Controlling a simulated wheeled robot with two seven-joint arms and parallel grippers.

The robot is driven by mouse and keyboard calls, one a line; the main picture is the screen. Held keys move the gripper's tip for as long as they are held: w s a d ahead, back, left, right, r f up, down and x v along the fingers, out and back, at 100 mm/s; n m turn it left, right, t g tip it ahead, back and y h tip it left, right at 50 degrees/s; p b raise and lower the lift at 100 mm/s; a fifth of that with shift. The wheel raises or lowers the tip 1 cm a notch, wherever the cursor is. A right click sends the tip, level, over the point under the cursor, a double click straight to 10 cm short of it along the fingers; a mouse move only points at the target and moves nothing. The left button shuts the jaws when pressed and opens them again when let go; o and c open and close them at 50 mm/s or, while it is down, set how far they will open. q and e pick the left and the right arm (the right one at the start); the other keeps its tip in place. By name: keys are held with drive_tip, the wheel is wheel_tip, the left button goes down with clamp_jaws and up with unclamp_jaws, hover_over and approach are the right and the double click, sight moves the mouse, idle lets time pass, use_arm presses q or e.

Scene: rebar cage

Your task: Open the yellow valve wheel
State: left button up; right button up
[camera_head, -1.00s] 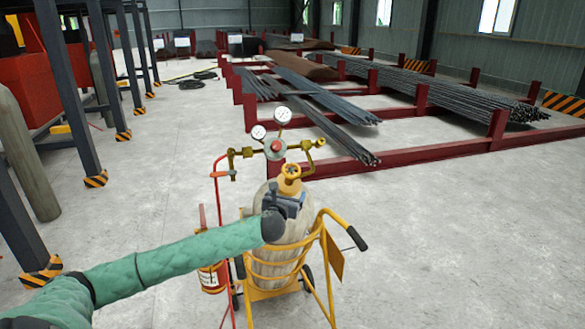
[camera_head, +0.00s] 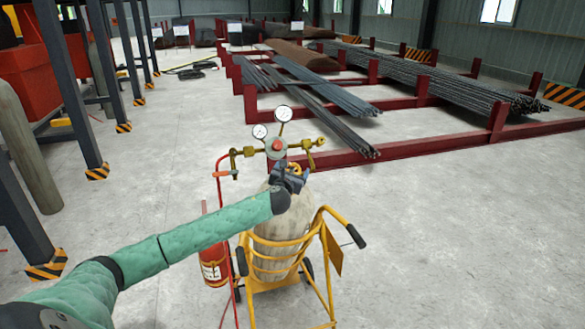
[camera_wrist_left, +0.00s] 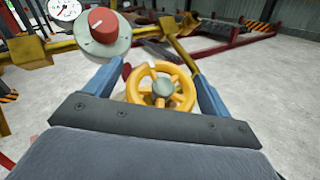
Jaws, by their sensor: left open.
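The yellow valve wheel (camera_wrist_left: 161,88) shows between the two blue fingers of my left gripper (camera_wrist_left: 160,85) in the left wrist view. The fingers are open, one on each side of the wheel; I cannot tell whether they touch it. In the head view my left gripper (camera_head: 290,177) is at the top of the gas cylinder (camera_head: 285,222) and hides most of the wheel (camera_head: 294,167). A regulator with a red knob (camera_wrist_left: 102,24) and gauges (camera_head: 283,113) is just behind the wheel. My right gripper is not in view.
The cylinder stands in a yellow cart (camera_head: 330,245) with black handles. A red fire extinguisher (camera_head: 213,262) is at its left. Brass pipes (camera_head: 310,145) reach out on both sides of the regulator. Racks of rebar (camera_head: 430,85) stand behind; the floor at right is clear.

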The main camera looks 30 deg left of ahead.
use_arm(q)
drive_tip(key=c, duration=1)
drive_tip(key=shift+o, duration=0.2)
drive_tip(key=shift+f+n, duration=0.1)
drive_tip(key=shift+n, duration=0.2)
